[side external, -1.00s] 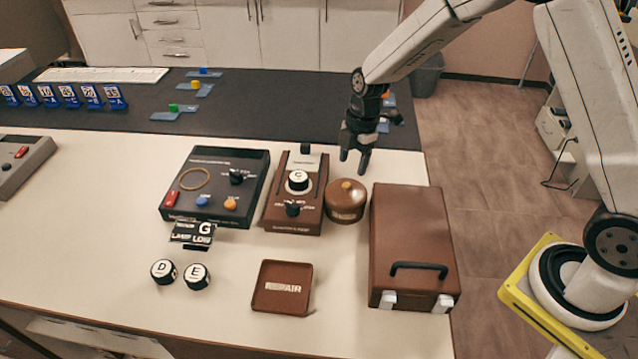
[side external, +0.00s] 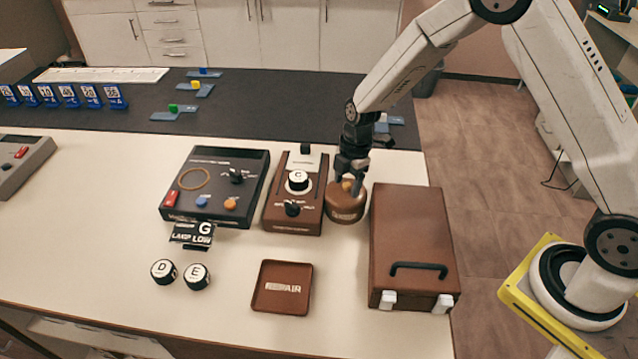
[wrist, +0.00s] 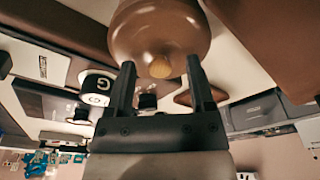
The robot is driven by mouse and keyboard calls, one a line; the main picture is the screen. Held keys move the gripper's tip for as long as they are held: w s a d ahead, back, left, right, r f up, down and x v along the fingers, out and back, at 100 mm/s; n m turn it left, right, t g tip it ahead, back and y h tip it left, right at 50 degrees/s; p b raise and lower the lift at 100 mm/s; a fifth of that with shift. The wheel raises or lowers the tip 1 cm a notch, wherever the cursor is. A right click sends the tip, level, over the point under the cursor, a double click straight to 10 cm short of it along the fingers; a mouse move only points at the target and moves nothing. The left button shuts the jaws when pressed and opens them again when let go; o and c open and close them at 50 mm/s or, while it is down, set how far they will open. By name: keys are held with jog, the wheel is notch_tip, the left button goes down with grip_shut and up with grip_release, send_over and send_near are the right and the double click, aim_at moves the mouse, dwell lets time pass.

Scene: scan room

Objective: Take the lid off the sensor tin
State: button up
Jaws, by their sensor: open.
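The sensor tin (side external: 345,208) is a round brown tin with its lid on and a tan knob (side external: 347,185) on top. It stands on the bench between a brown instrument and a brown case. My gripper (side external: 351,180) is right above the tin, pointing down, with its fingers at the lid's knob. In the wrist view my gripper (wrist: 157,80) is open, one finger on each side of the knob (wrist: 159,67), with gaps showing. The brown lid (wrist: 160,30) fills the top of that view. I cannot tell the seam between lid and tin.
The brown case (side external: 412,240) stands close on the tin's right, the brown instrument (side external: 296,190) with dial C close on its left. A square brown tray (side external: 282,307) lies in front. Knobs D (side external: 163,271) and E (side external: 197,276) stand front left. Bench around the tray is clear.

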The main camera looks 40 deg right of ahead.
dwell(0.4)
grip_shut()
jog(key=shift+r, duration=0.2)
jog(key=shift+r, duration=0.55)
jog(key=s+r, duration=1.1)
jog(key=s, duration=0.3)
jog(key=shift+d+r, duration=0.3)
jog(key=shift+d, duration=0.15)
